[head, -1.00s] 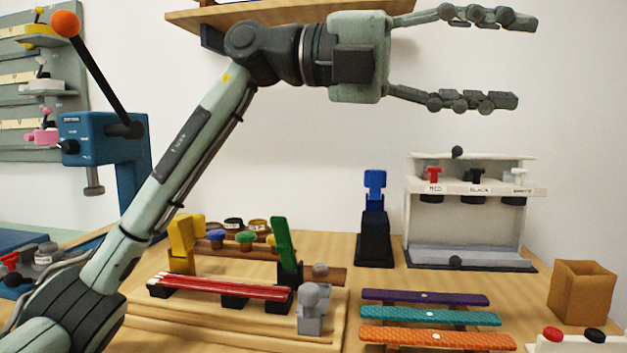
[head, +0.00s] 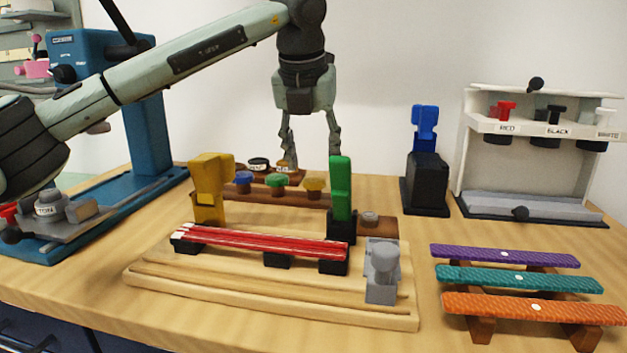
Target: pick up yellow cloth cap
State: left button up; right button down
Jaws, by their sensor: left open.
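The cap I take for the yellow cloth cap (head: 314,184) is small and mustard yellow. It sits at the right of a row on a low brown wooden rack, beside a green cap (head: 277,180) and a blue cap (head: 243,179). My left gripper (head: 312,160) points down, open, with its fingertips just above or behind the yellow cap in the picture. The gap between them and the cap is hard to judge. Nothing shows between the fingers. My right gripper is not in view.
A green upright block (head: 341,190) stands close right of the yellow cap, and a yellow clamp (head: 208,190) stands left. Red strips (head: 262,243) lie in front. A blue-topped black stand (head: 425,175) is farther right. A blue press (head: 150,150) stands left.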

aim_at(314, 180)
pick_arm(q)
jog(key=x, duration=0.3)
jog(key=shift+w+f, duration=0.1)
jog(key=shift+f, duration=0.1)
jog(key=c, duration=0.4)
jog(key=shift+c, duration=0.2)
jog(key=shift+r, duration=0.65)
notch_tip(314, 180, up, 3)
jog(key=shift+r, duration=0.1)
jog(key=w+a+r, duration=0.2)
jog(key=a+r, duration=0.4)
jog(key=a, duration=0.5)
jog(key=shift+a+r, duration=0.25)
jog(key=shift+r, duration=0.05)
